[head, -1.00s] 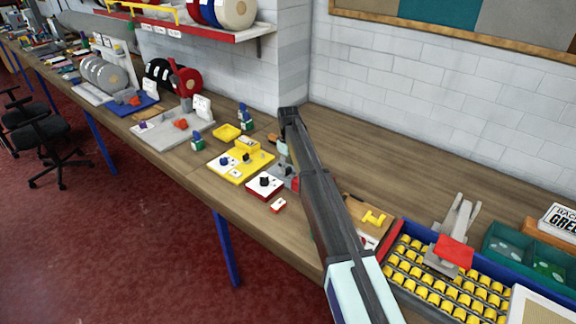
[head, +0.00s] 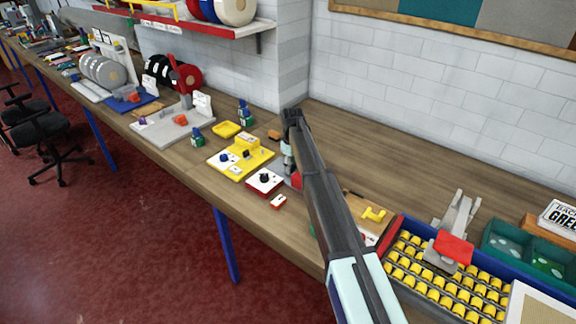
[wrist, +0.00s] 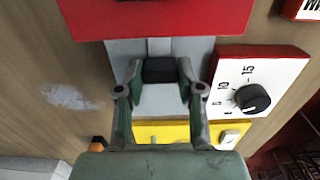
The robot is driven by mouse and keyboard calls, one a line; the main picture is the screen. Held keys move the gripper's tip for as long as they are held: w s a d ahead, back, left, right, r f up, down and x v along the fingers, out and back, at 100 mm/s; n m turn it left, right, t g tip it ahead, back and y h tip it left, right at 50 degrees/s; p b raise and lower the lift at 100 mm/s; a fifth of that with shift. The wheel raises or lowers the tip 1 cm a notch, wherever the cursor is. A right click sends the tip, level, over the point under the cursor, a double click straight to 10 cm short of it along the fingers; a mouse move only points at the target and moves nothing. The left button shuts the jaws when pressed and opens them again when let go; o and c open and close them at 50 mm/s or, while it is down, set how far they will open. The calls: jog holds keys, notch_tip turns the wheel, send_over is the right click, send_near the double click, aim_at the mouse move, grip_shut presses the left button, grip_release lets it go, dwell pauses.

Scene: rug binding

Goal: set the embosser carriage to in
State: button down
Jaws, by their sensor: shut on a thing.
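The embosser shows in the wrist view as a grey base (wrist: 160,100) with a large red block (wrist: 160,17) at its top end. A black block (wrist: 160,70), which looks like the carriage's grip, sits on the grey base. My gripper (wrist: 160,72) is shut on this black block, one finger on each side. In the head view my gripper (head: 288,158) is small and low beside the embosser's red part (head: 297,180). My arm hides most of the embosser there, and I cannot read any in or out marking.
A red-and-white dial box (head: 265,181) stands close by; in the wrist view it is at right (wrist: 262,85). A yellow panel (head: 240,160) lies beyond it. A small red switch box (head: 278,201) is near the front edge. A yellow-roller tray (head: 440,270) stands right.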

jog(key=shift+s+d+f, duration=0.1)
jog(key=shift+s+d, duration=0.4)
jog(key=shift+d, duration=0.2)
jog(key=c, duration=0.7)
grip_release()
jog(key=shift+d, duration=0.1)
jog(key=shift+r, duration=0.55)
notch_tip(320, 180, up, 11)
